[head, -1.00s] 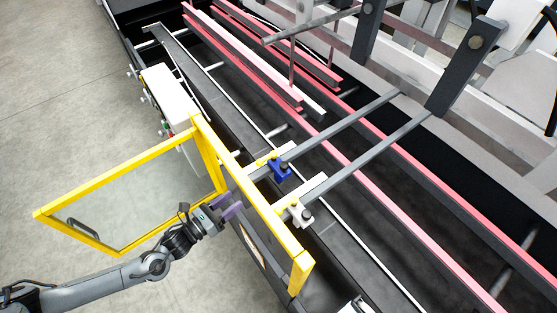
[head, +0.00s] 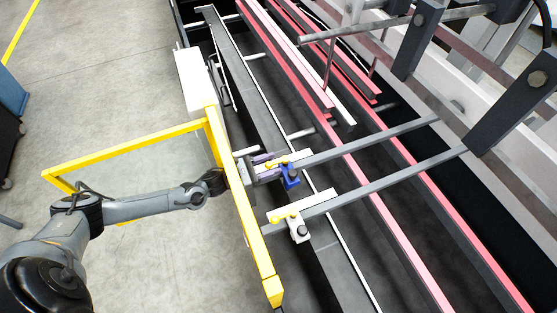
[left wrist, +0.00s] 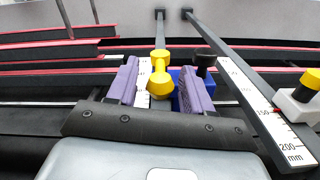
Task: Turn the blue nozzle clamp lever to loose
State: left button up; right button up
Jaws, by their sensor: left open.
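The blue nozzle clamp (head: 291,181) sits on the farther of two grey crossbars, and its yellow lever (head: 284,162) lies across its top. In the left wrist view the yellow lever (left wrist: 159,80) points toward me, with the blue clamp (left wrist: 175,73) partly hidden behind the right finger. My left gripper (head: 272,165) reaches through the yellow frame to the blue clamp. Its purple fingers (left wrist: 160,70) are open, one on each side of the lever, with a gap visible on the left; contact on the right is unclear. My right gripper is not in view.
A white clamp (head: 299,232) with a yellow lever sits on the nearer crossbar, right of my gripper. The yellow guard frame (head: 244,195) stands close around my left forearm. White millimetre scales (left wrist: 262,105) run along the bars. Red rails (head: 390,215) lie beyond.

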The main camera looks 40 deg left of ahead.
aim_at(273, 164)
pick_arm(q)
jog(key=shift+x, duration=1.55)
jog(key=shift+c, duration=0.3)
grip_shut()
